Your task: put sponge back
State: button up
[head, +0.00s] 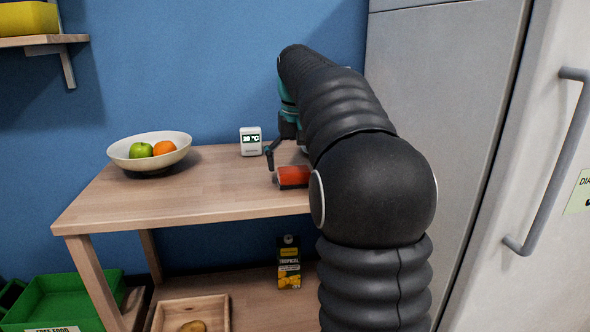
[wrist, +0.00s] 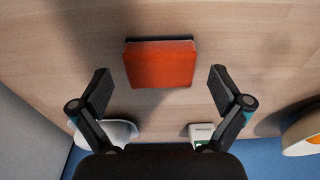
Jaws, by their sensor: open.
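The sponge is a small orange-red block with a dark layer along one side. It lies on the wooden table in the wrist view (wrist: 160,65) and in the head view (head: 291,176), partly behind my arm. My gripper (wrist: 159,82) is open, with its two fingers spread apart to the left and right of the sponge in the wrist view. The fingers do not appear to touch it. In the head view my gripper (head: 269,157) is low over the table, mostly hidden by my arm.
A white bowl (head: 175,157) of fruit stands left, and a small white temperature display (head: 250,141) stands near the blue wall. A white object (wrist: 118,131) lies at lower left in the wrist view. A grey fridge (head: 440,110) bounds the right. The front-left tabletop (head: 150,203) is clear.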

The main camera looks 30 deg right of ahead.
aim_at(295, 174)
notch_tip(295, 174, up, 10)
jog(key=s+p, duration=0.1)
jog(key=p, duration=0.1)
jog(key=shift+a+p, duration=0.15)
jog(key=shift+p, duration=0.2)
jog(key=shift+f, duration=0.1)
jog(key=s+a+f+n+t, duration=0.1)
jog(key=s+a+f, duration=0.2)
jog(key=s+a, duration=0.35)
jog(key=s+a+f+n+t, duration=0.1)
jog(key=s+a+f, duration=0.35)
jog(key=s, duration=0.35)
jog(key=s+a+f+n+t, duration=0.1)
jog(key=s+a+f, duration=0.4)
jog(key=s+f, duration=0.7)
jog(key=shift+f+t, duration=0.6)
jog(key=shift+f, duration=0.15)
jog(key=shift+r, duration=0.1)
